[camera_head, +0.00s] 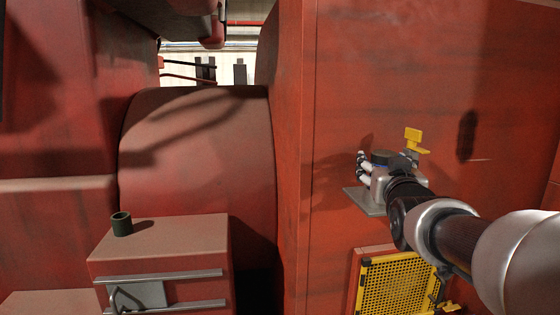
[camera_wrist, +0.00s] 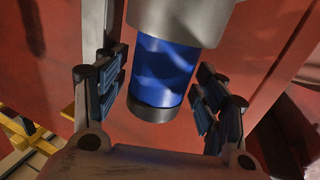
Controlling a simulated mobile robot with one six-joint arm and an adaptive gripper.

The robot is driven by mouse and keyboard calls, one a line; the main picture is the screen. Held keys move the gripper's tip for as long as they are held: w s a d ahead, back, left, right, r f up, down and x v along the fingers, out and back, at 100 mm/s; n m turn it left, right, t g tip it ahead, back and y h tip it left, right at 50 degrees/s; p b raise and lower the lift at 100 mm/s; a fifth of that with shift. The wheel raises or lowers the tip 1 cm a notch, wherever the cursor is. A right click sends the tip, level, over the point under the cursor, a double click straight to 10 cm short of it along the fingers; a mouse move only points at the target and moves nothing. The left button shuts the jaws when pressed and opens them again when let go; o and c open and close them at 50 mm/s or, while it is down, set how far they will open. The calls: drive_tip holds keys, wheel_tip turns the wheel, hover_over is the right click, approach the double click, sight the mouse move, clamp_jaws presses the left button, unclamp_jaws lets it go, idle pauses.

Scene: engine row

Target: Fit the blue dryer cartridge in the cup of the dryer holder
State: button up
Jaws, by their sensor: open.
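The blue dryer cartridge (camera_wrist: 165,72) fills the middle of the wrist view, with a dark end cap at the lower end. Its other end meets a wider grey cylinder, the apparent cup of the dryer holder (camera_wrist: 180,18); the cartridge appears to sit in it, but how deep is hidden. In the head view the cartridge's dark top (camera_head: 382,156) shows beside the fingers. My gripper (camera_wrist: 162,82) is open, with a padded finger on each side of the cartridge and visible gaps. In the head view my gripper (camera_head: 366,166) is by the red wall, hiding most of the holder.
A grey plate (camera_head: 362,202) juts out below my gripper. A yellow bracket (camera_head: 413,139) is on the wall close above it. A yellow mesh panel (camera_head: 395,287) lies below. A dark green cup (camera_head: 121,224) stands on a red cabinet (camera_head: 190,238) at left.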

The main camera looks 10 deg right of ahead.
drive_tip(key=shift+s, duration=0.1)
drive_tip(key=v, duration=1.2)
